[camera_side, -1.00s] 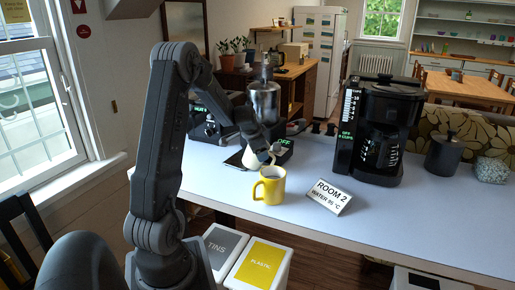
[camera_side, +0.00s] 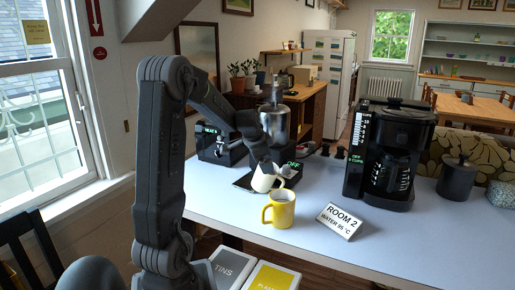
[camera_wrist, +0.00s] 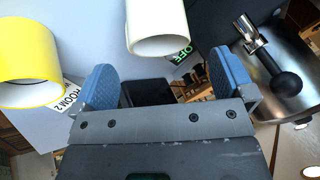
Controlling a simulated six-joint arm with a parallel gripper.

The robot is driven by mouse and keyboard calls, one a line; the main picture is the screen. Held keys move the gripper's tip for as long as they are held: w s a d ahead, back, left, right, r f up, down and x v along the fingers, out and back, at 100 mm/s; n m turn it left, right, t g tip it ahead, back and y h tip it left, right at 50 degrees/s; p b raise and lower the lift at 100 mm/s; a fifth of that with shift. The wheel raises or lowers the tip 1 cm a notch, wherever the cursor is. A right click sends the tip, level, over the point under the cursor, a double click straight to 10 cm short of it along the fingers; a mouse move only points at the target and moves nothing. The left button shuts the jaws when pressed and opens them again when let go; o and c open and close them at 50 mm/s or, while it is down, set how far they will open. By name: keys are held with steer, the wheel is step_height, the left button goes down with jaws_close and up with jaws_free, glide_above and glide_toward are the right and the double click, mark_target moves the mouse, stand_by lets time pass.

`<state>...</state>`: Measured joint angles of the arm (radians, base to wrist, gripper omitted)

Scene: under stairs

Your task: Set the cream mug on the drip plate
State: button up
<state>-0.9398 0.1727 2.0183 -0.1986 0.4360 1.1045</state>
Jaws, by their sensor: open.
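The cream mug (camera_side: 264,181) shows in the side view beneath my gripper, partly hidden by it. It looks tilted there, with its handle to the right. In the wrist view the cream mug (camera_wrist: 157,25) is at the top middle, beyond my gripper's fingertips (camera_wrist: 164,80), which are apart with nothing between them.
A yellow mug (camera_side: 281,211) stands in front of the cream mug; the wrist view shows it at left (camera_wrist: 28,62). A ROOM 2 sign (camera_side: 340,221) and a black coffee maker (camera_side: 388,155) stand to the right. The front right of the table is clear.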

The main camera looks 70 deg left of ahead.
steer(key=v, duration=0.5)
steer(key=s+d+r+h, duration=0.1)
steer(key=d, duration=1.3)
steer(key=s+d+r+t+h, duration=0.1)
steer(key=s+d+r+h, duration=0.1)
steer(key=d, duration=1.3)
steer(key=shift+s+d+r, duration=0.2)
steer(key=shift+d+r, duration=0.1)
steer(key=shift+d, duration=0.05)
steer(key=shift+h, duration=0.6)
steer(key=s+d, duration=0.2)
steer(key=s+d+f, duration=0.1)
steer(key=s+d, duration=0.2)
steer(key=shift+s+d+f, duration=0.1)
steer(key=shift+s+d, duration=0.1)
steer(key=shift+d, duration=0.15)
steer(key=shift+c, duration=0.2)
steer(key=shift+s+d+f, duration=0.1)
steer(key=shift+s+d, duration=0.15)
steer(key=shift+s, duration=0.15)
steer(key=c, duration=0.3)
steer(key=shift+w, duration=0.1)
steer(key=c, duration=1.1)
steer(key=shift+o, duration=0.2)
